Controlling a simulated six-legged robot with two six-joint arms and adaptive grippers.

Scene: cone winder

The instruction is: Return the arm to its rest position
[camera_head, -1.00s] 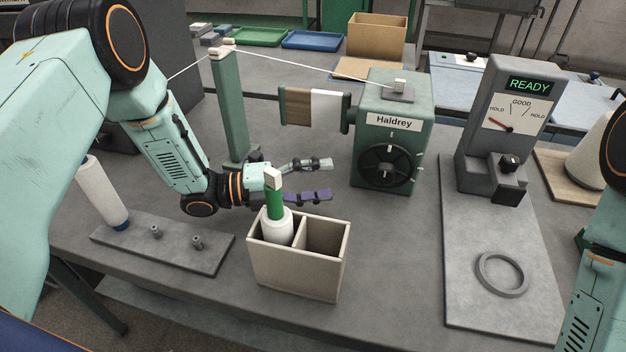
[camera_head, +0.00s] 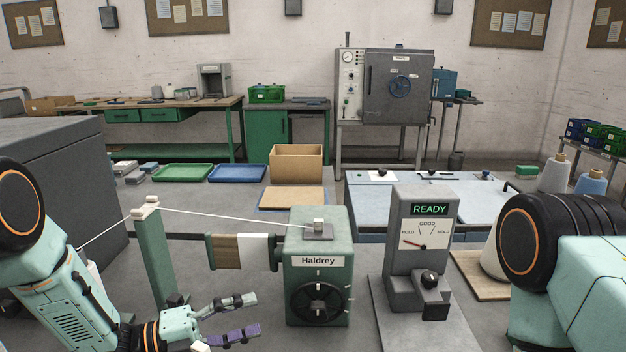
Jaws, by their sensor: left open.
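My left gripper (camera_head: 232,318) is at the lower left of the head view, left of the green Haldrey winder (camera_head: 318,275). Its two fingers are spread and nothing shows between them. The left arm comes in from the left edge, in front of the green post (camera_head: 158,252). My right arm shows at the right edge, but its gripper is out of the picture.
A white thread runs from the post top to the winder. The grey gauge (camera_head: 417,245) reading READY stands right of the winder. A white cone on a board (camera_head: 483,275) stands beyond it. Green (camera_head: 182,172) and blue (camera_head: 237,173) trays and a cardboard box (camera_head: 297,163) are behind.

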